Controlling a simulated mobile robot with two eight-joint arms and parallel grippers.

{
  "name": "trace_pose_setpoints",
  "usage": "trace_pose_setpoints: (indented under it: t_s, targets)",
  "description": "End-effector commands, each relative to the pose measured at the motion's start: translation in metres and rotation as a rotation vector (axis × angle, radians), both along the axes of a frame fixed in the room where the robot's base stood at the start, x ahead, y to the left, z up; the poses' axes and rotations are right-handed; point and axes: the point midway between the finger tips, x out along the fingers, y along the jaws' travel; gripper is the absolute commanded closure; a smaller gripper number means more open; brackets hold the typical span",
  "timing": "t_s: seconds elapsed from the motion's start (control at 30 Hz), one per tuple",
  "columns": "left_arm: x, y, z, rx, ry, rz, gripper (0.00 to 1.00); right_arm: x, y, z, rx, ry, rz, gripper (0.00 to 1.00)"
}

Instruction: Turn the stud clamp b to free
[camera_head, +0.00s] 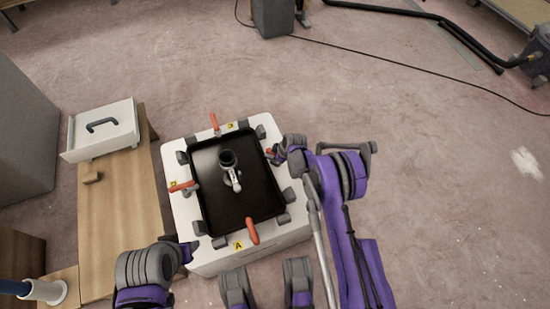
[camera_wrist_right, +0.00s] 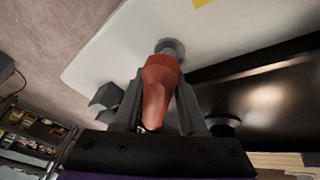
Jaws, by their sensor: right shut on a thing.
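Several stud clamps with orange handles sit around a black tray (camera_head: 210,200) on a white box-shaped unit (camera_head: 202,258). In the head view, orange handles show at the far side (camera_head: 214,122), the left side (camera_head: 181,186) and the near side (camera_head: 252,232). My right gripper (camera_head: 277,153) is at the right-side clamp. In the right wrist view its two fingers are shut on that clamp's orange handle (camera_wrist_right: 158,92), whose grey pivot (camera_wrist_right: 170,48) is beyond. The clamp letters are too small to read surely. My left gripper (camera_head: 188,250) is near the unit's near left corner; its jaws are unclear.
A dark cylinder with a light-coloured part (camera_head: 229,163) stands on the tray. Grey blocks line the tray's edges. Floor to the right is mostly clear.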

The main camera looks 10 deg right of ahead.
Motion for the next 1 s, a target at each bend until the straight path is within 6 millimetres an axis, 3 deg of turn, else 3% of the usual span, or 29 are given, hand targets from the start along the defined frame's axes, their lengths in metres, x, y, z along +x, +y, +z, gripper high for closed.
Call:
trace_pose_setpoints:
  t_s: [0.6, 1.0]
  targets:
    - [0.003, 0.000, -0.016, 0.000, 0.002, 0.000, 0.50, 0.006, -0.009, 0.001, -0.006, -0.012, -0.565, 1.00]
    - [0.003, 0.000, -0.018, 0.000, 0.001, 0.000, 0.50, 0.006, -0.013, 0.001, -0.007, -0.011, -0.784, 1.00]
